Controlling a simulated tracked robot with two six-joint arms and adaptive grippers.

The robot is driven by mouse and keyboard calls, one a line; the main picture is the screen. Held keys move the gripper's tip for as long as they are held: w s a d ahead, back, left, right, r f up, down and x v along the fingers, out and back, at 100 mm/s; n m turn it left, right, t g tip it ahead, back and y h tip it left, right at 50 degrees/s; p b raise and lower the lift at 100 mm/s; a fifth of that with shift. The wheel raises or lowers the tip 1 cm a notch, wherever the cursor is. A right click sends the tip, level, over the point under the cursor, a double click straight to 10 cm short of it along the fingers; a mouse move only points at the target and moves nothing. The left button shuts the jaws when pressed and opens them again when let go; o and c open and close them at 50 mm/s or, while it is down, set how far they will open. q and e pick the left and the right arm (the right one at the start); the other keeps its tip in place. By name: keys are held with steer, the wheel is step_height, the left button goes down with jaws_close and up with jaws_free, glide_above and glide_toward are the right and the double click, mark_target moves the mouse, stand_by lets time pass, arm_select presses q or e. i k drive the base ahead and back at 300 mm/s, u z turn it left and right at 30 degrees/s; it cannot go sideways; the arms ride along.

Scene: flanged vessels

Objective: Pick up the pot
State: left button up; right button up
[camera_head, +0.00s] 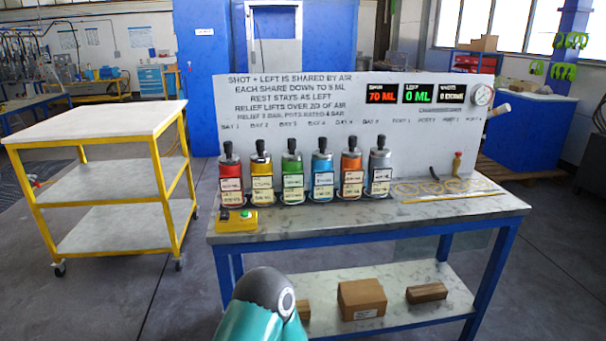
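Several upright pots with black tops stand in a row along the back of the workbench (400,222). Each has pale labels, too small to read surely. The frame does not show which one is the task's pot. Neither gripper is in view; only a teal link of my arm shows at the bottom middle.
A panel (330,105) with text, red and green displays and a gauge (481,95) stands behind the pots. A yellow button box (237,220) sits front left. Yellow rings (440,186) mark the right side. A yellow-framed cart (100,125) stands left.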

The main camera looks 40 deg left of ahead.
mark_target(351, 173)
steer(key=u, duration=0.5)
steer(key=i, duration=1)
